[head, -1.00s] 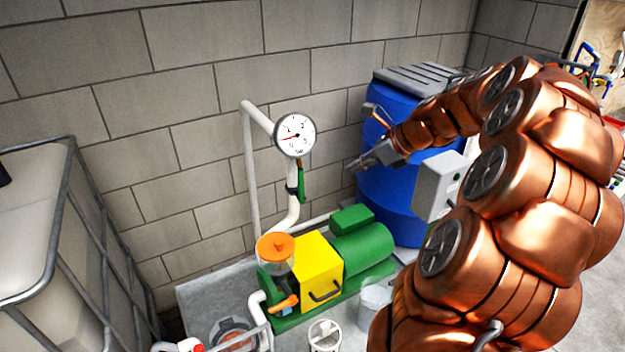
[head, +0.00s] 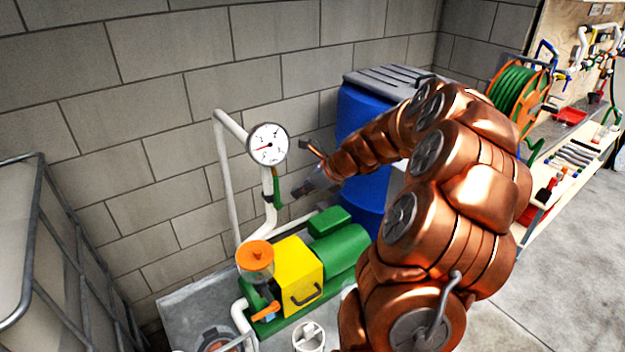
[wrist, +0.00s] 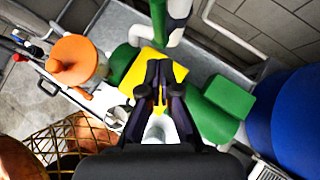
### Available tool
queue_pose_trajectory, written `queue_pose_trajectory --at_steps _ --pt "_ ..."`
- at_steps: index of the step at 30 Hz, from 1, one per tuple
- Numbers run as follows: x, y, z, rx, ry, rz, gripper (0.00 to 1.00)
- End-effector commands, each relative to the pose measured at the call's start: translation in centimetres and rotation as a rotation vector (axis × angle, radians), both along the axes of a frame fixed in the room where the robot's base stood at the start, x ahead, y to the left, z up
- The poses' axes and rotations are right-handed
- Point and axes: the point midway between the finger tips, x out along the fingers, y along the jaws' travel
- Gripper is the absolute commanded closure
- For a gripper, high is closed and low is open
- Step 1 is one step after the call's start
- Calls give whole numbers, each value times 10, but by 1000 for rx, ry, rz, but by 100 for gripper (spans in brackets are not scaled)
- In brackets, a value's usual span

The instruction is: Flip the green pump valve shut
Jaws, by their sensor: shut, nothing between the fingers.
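The green valve handle (head: 277,188) hangs upright along the right side of the white vertical pipe (head: 268,216), below the round gauge (head: 267,144). In the wrist view a green upright piece, seemingly the handle (wrist: 158,22), shows at top centre beside the pipe. My gripper (head: 298,190) is just right of the handle in the head view, apart from it. The wrist view shows its dark fingers (wrist: 159,66) together and empty, pointing toward the handle. The green pump (head: 338,248) with its yellow cover (head: 298,272) stands below.
A blue barrel (head: 360,118) stands behind my arm. An orange-lidded filter (head: 255,257) sits left of the yellow cover. A caged tank (head: 28,250) is at far left. A block wall (head: 180,105) closes off the back. A hose reel (head: 520,98) and shelf are at right.

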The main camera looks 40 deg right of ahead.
Motion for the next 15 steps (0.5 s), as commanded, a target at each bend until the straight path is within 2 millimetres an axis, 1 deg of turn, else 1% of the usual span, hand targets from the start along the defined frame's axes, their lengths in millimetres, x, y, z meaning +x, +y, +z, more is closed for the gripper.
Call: queue_pose_trajectory --at_steps 1,6,10,15 --pt "7 4 4 -1 0 2 100" --pt "22 12 4 1 -1 2 100" --pt "28 15 3 -1 -1 0 100" --pt "30 16 3 -2 -1 -1 100"
